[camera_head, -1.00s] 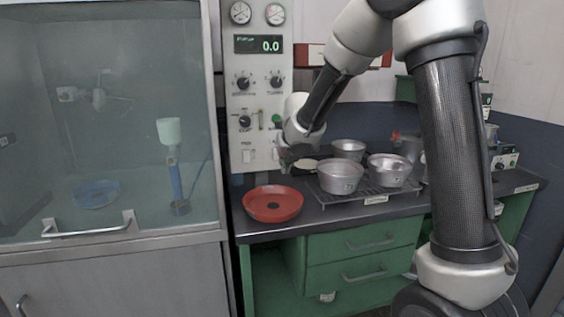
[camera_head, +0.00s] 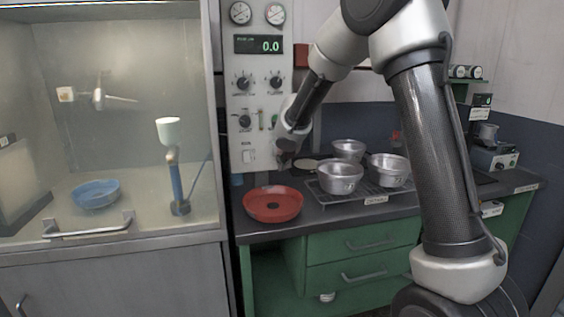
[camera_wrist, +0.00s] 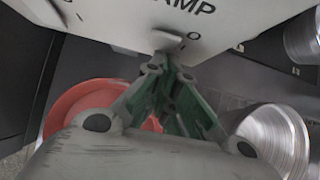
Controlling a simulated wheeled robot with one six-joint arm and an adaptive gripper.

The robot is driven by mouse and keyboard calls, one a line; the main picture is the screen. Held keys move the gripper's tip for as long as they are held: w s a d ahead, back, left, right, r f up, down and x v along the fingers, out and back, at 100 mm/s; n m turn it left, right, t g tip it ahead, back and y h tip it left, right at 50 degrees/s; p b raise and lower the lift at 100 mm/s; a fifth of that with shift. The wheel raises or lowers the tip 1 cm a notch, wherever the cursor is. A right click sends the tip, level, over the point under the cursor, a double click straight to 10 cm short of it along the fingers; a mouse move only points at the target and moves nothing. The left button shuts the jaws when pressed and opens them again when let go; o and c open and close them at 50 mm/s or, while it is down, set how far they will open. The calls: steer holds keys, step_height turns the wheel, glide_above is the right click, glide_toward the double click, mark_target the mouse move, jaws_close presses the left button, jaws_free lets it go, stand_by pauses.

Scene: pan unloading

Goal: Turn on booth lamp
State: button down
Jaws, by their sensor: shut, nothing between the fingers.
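The booth (camera_head: 130,130) at the left in the head view is brightly lit inside, with a bright strip (camera_head: 70,5) along its top. The white control panel (camera_head: 257,100) stands right of it. My gripper (camera_head: 283,160) is at the panel's lower right edge and hides part of it. In the wrist view my gripper (camera_wrist: 165,65) is shut and empty, with its tips at or very near a small switch (camera_wrist: 167,41) under the printed letters "AMP". An "O" mark is beside the switch. I cannot tell whether the tips touch it.
A red pan (camera_head: 272,204) sits on the bench below my gripper. Several metal pots, including one nearby (camera_head: 339,177), stand on a dark rack to the right. A blue bowl (camera_head: 95,194) and a stand with a white cup (camera_head: 169,131) are inside the booth behind glass.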

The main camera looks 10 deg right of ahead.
steer(key=shift+r, duration=0.9)
